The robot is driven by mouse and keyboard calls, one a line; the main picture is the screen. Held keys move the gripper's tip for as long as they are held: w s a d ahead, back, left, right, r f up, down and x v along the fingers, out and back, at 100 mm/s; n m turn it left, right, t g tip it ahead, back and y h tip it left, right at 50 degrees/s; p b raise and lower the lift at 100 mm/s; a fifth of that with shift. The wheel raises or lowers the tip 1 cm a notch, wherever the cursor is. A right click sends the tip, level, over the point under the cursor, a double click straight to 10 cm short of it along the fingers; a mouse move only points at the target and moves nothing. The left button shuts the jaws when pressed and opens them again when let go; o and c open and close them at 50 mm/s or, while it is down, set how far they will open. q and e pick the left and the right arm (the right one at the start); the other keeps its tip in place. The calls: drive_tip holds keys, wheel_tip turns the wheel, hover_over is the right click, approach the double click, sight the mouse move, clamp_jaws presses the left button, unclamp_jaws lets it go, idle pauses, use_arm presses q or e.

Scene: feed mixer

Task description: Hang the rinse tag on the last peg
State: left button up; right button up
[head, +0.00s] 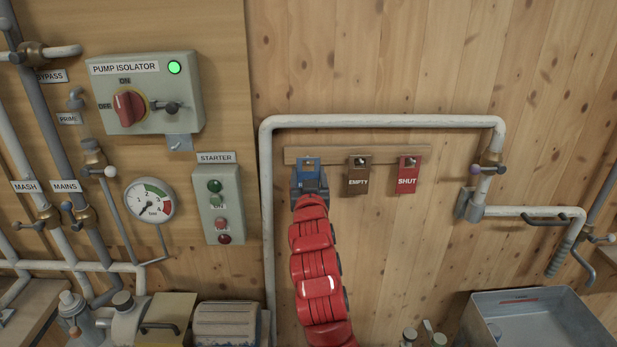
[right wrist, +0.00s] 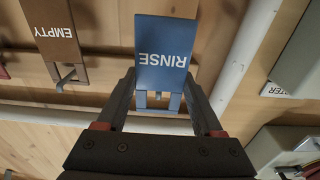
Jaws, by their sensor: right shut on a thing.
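The blue rinse tag (head: 308,167) is at the left end of the wooden peg rail (head: 333,158). In the right wrist view, which is upside down, the tag (right wrist: 166,50) reads RINSE. My right gripper (head: 309,190) reaches up from below and is shut on the tag, with one finger on each side in the right wrist view (right wrist: 160,88). A metal peg shows at the tag's slotted top; I cannot tell whether the tag hangs on it. My left gripper is out of view.
A brown EMPTY tag (head: 358,178) hangs on the middle peg and a red SHUT tag (head: 407,177) on the right one. A white pipe (head: 380,121) frames the rail above and on both sides. The starter box (head: 219,205) is to the left. The wall below the tags is clear.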

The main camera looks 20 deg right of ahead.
drive_tip(key=shift+p+x, duration=0.4)
drive_tip(key=shift+x, duration=0.55)
drive_tip(key=shift+w+d+f+b, duration=0.1)
drive_tip(key=shift+w+f+b, duration=0.1)
drive_tip(key=shift+f+b, duration=0.2)
drive_tip(key=shift+w+d+f+b, duration=0.1)
drive_tip(key=shift+w+f+b, duration=0.15)
drive_tip(key=shift+b, duration=0.3)
drive_tip(key=shift+r+b, duration=0.2)
drive_tip(key=shift+b, duration=0.25)
